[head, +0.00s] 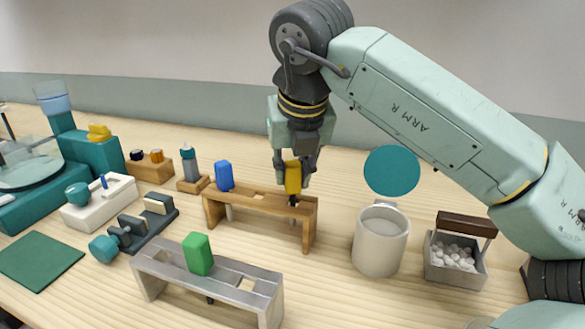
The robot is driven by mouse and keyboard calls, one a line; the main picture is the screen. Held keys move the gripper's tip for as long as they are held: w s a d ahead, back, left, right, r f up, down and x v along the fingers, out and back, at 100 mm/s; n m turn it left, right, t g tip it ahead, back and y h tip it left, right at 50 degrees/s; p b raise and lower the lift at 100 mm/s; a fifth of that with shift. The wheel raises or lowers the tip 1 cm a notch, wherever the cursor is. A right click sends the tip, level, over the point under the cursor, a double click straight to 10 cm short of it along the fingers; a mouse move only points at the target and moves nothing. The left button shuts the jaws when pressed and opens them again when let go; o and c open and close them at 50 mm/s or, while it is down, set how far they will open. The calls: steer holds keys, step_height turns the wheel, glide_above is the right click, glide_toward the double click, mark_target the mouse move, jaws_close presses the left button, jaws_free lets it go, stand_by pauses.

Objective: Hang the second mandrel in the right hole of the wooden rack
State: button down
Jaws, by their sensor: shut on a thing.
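The wooden rack (255,202) stands near the middle of the table. A blue-handled mandrel (224,176) hangs at its left end, with its pale rod showing below the top board. My gripper (293,168) is shut on the yellow handle (292,180) of another mandrel, which is upright over the right end of the rack. A dark part below the yellow handle is at the level of the right hole, and a little of it seems to show under the board. I cannot tell whether the handle rests on the rack.
A metal rack (232,278) with a green-handled mandrel (198,253) stands in front. A white pot (381,242) and a grey box of white pieces (455,262) stand to the right. Teal equipment, a white block and a green mat (38,260) fill the left.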

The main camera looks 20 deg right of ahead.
steer(key=shift+s+a+f+b, duration=0.15)
steer(key=shift+f+b, duration=0.35)
steer(key=shift+f, duration=0.05)
steer(key=shift+s+a+f+b, duration=0.1)
steer(key=shift+f+b, duration=0.4)
steer(key=shift+f, duration=0.1)
steer(key=c, duration=1.3)
jaws_free()
steer(key=shift+v, duration=4.75)
steer(key=shift+w+a, duration=0.1)
steer(key=shift+w, duration=0.1)
